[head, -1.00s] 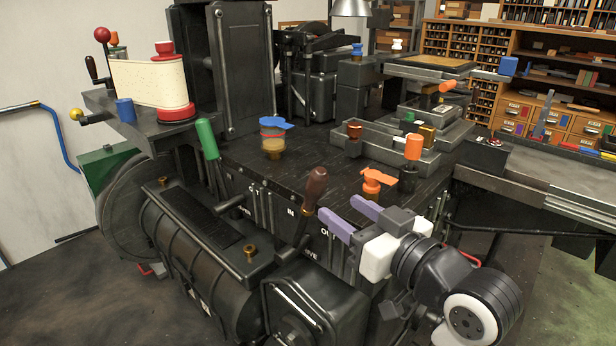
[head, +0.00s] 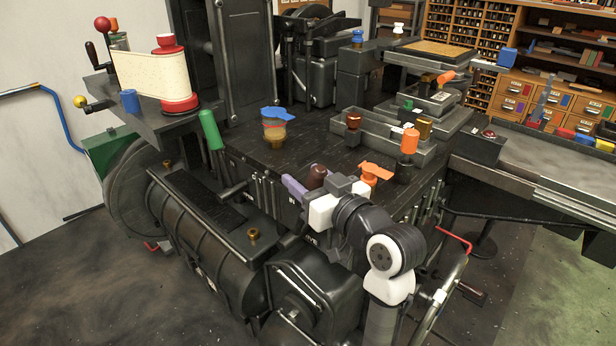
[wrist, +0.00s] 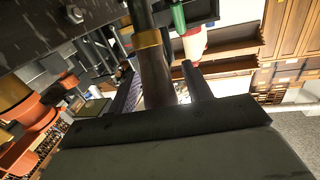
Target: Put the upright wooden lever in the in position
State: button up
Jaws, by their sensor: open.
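The wooden lever's dark brown handle (head: 317,175) stands at the front of the black machine, near a white "IN" label. My gripper (head: 302,183) has its purple fingers open around the handle: one finger shows on its left side, and the other is mostly hidden behind it. In the wrist view the wooden handle (wrist: 155,78) and its brass collar (wrist: 147,39) run between my two open fingers (wrist: 165,82). The fingers do not look closed on it. The lever's lower rod is hidden by my gripper in the head view.
A green-handled lever (head: 210,130) stands to the left. An orange tap-like handle (head: 374,173) and an orange knob (head: 409,141) stand close on the right. A brass cup with a blue top (head: 276,125) sits behind on the machine top. A black cylinder (head: 200,235) lies front left.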

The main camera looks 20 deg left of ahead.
grip_shut()
dwell(0.3)
